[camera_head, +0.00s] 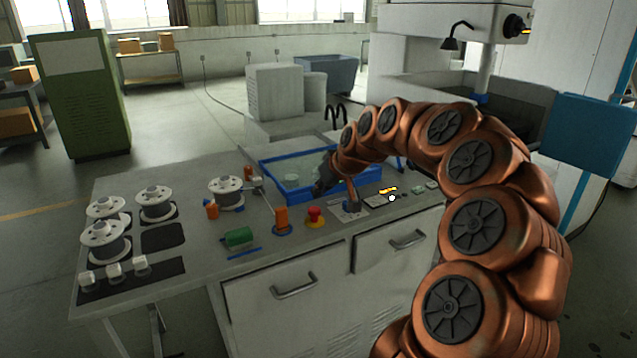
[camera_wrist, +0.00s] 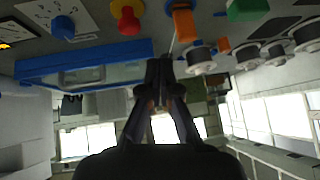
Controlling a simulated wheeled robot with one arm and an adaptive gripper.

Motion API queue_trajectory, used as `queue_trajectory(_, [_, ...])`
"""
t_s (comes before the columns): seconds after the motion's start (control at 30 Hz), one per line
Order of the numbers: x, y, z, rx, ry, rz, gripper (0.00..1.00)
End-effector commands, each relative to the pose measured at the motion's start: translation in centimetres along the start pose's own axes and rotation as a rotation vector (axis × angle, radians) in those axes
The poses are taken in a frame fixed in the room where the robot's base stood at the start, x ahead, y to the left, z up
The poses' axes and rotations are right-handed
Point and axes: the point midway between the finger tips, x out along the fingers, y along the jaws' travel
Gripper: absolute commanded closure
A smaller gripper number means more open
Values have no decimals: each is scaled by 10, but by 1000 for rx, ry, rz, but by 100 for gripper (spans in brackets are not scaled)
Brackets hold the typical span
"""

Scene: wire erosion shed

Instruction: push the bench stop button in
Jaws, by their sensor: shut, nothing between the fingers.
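The stop button is a red mushroom head on a yellow base (camera_head: 315,215), standing near the front edge of the bench top (camera_head: 195,255). It also shows at the top of the wrist view, left of centre (camera_wrist: 127,16). My gripper (camera_head: 319,190) is shut and empty, above and behind the button in the head view, in front of the blue tray. In the wrist view its closed fingertips (camera_wrist: 160,68) point toward the bench, apart from the button. The button is not visibly hidden by my arm.
An orange post on a blue base (camera_head: 281,220) stands left of the button. A blue knob on a pale plate (camera_head: 350,207) is to its right. A blue tray (camera_head: 275,178) lies behind. A green block (camera_head: 238,237) and several white spools (camera_head: 105,240) are further left.

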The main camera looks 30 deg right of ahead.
Motion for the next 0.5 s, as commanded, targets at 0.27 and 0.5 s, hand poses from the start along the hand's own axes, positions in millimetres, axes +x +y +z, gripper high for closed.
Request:
queue_trajectory(0.27, [-20,47,-27,37,63,53,100])
queue_trajectory(0.5, [-18,48,-26,37,64,54,100])
